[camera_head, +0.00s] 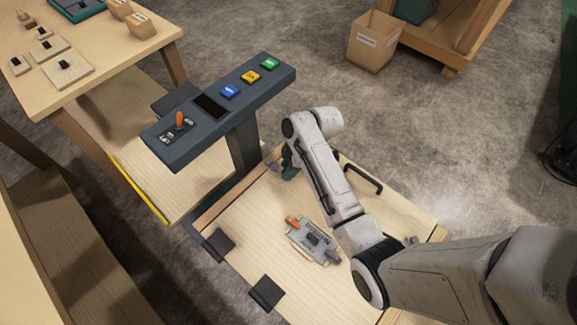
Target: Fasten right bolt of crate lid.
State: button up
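The crate lid (240,228) is a pale wooden panel at the bottom centre, lying flat. A black bar handle (362,178) is on its far right side, and two dark hinge-like plates (218,245) sit along its left edge. A small grey knob-like part (413,240) shows at the right edge beside my arm; I cannot tell if it is the right bolt. My arm reaches across the lid and hides part of it. My gripper (289,168) is at the lid's far edge, near the console post, mostly hidden behind the arm. Its opening and anything in it cannot be made out.
A grey labelled unit with an orange handle (312,240) lies on the lid. A dark console (220,108) with an orange lever and blue, yellow and green buttons stands just beyond. A table (85,55) is at upper left, a cardboard box (374,42) at upper right.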

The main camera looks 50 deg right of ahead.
aim_at(275, 169)
grip_shut()
dwell(0.3)
jog(key=w, duration=0.2)
jog(key=shift+w+b, duration=0.35)
jog(key=shift+w, duration=0.15)
jog(key=shift+o, duration=1.5)
grip_release()
jog(key=v, duration=1)
jog(key=shift+r, duration=0.4)
